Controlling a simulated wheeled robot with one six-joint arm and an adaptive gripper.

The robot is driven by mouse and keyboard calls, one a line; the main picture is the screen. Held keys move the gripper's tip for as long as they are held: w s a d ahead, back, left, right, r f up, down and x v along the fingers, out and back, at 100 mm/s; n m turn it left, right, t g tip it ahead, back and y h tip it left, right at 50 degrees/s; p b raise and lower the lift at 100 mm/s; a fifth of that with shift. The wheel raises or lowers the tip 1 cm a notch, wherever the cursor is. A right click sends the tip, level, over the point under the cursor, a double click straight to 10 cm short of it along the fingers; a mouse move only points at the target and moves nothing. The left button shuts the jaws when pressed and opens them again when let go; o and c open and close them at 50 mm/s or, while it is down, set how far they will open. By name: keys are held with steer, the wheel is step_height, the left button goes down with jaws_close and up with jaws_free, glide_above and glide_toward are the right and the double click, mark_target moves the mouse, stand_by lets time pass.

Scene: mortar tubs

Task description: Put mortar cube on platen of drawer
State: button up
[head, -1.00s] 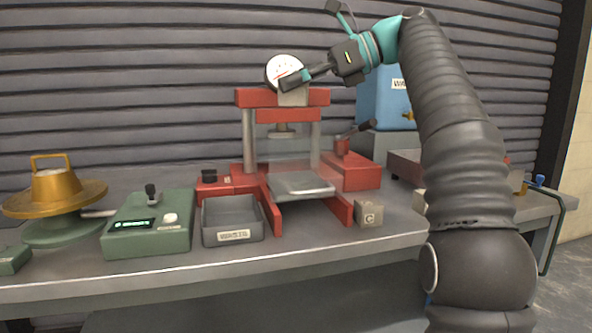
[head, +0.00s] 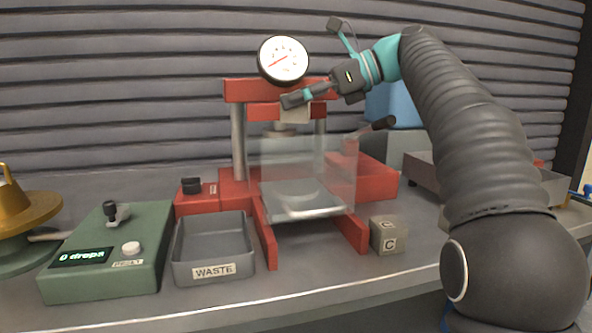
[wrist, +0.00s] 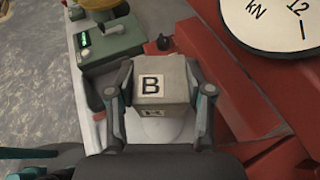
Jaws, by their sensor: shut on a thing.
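My gripper (head: 297,98) is shut on a grey mortar cube (head: 295,114), held high in front of the red press's upper beam. In the wrist view the cube (wrist: 168,76) sits between the two fingers and shows a "B" label; a second label below it is partly seen. The drawer's metal platen (head: 298,208) lies low between two red rails, below my gripper and apart from the cube. A clear guard (head: 325,168) stands over the platen and partly veils it. Another grey cube (head: 388,235), marked "C", rests on the bench right of the rails.
A grey waste tray (head: 213,268) stands left of the rails, beside a green counter box (head: 110,255). The dial gauge (head: 283,60) rises above the press beam (head: 245,91). A lever (head: 375,126) sticks out at right. The bench front edge is clear.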

step_height(320, 180, down, 13)
steer(key=b, duration=0.5)
steer(key=shift+r, duration=0.15)
steer(key=o, duration=1.1)
steer(key=p+v, duration=0.2)
steer(key=v, duration=1)
steer(key=shift+p, duration=0.4)
